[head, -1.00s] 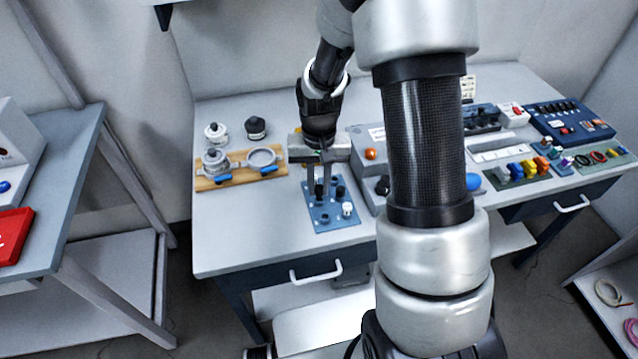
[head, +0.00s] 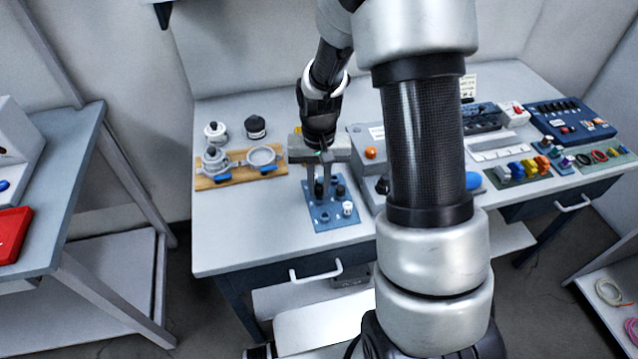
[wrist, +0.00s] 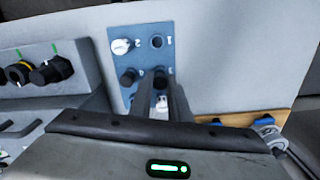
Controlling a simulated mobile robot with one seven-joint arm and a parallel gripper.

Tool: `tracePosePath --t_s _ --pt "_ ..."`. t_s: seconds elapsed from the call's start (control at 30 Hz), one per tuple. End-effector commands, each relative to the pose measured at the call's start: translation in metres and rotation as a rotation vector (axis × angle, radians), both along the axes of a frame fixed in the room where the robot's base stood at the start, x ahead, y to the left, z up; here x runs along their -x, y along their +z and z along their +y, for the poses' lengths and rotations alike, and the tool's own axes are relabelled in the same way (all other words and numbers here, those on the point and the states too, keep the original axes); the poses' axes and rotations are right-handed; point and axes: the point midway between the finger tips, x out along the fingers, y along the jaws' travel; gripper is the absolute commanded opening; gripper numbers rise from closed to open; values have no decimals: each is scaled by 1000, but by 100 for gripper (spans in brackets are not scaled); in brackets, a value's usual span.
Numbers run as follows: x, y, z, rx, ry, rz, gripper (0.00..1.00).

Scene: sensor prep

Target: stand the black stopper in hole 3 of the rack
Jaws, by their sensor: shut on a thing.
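The blue rack (head: 318,222) lies on the table below my gripper (head: 320,192). My gripper points down and is shut on a black stopper (head: 319,190) at the rack's left side. In the wrist view the stopper (wrist: 160,77) shows partly between the fingers (wrist: 161,84). I cannot tell whether it is seated in a hole or just above one. A second black piece (head: 340,191) stands in the rack to the right, with a white-topped piece (head: 347,208) in front of it. An empty-looking hole (wrist: 157,41) shows in the wrist view.
A wooden board (head: 205,184) with grey ring clamps is left of the rack. A white jar (head: 215,132) and a black-topped jar (head: 255,127) stand behind it. A grey control box (head: 362,168) with knobs is close on the right. Bare table lies in front-left.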

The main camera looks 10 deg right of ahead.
Motion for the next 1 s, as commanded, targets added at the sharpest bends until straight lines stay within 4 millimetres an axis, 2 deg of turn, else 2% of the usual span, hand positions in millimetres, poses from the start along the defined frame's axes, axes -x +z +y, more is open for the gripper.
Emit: tracePosePath --t_s 1.0 --pt "0 -13 0 0 0 0 0"
